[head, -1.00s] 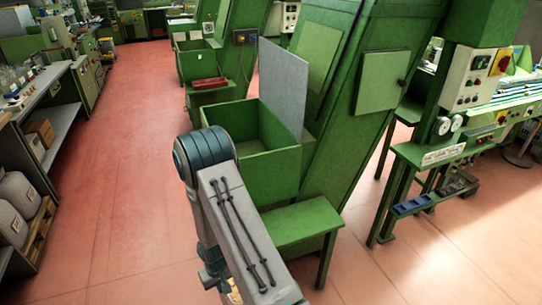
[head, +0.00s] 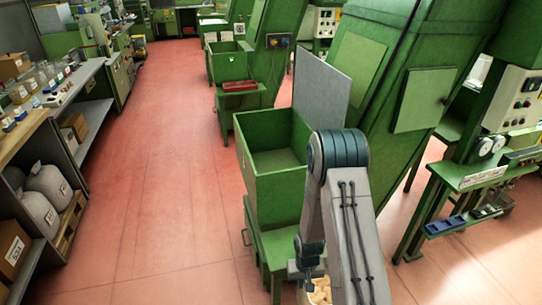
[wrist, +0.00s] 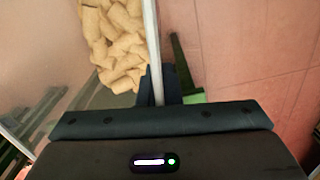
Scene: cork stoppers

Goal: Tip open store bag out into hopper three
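An open bag of tan corks (head: 319,292) shows at the bottom edge of the head view, mostly cut off and partly behind my arm. In the wrist view the corks (wrist: 118,45) lie left of a thin pale bag wall (wrist: 153,40). My gripper (wrist: 160,85) has its dark fingers closed on this wall; in the head view it is largely hidden by my arm. A green open-topped hopper (head: 262,187) with a raised grey lid (head: 321,88) stands just beyond my arm. Its inside looks empty where visible. I cannot read its number.
A low green stand (head: 275,246) is below the hopper, close to my arm. Another green hopper (head: 229,66) stands farther back. Left shelves hold grey sacks (head: 48,188) and boxes. The red floor aisle (head: 160,170) is clear.

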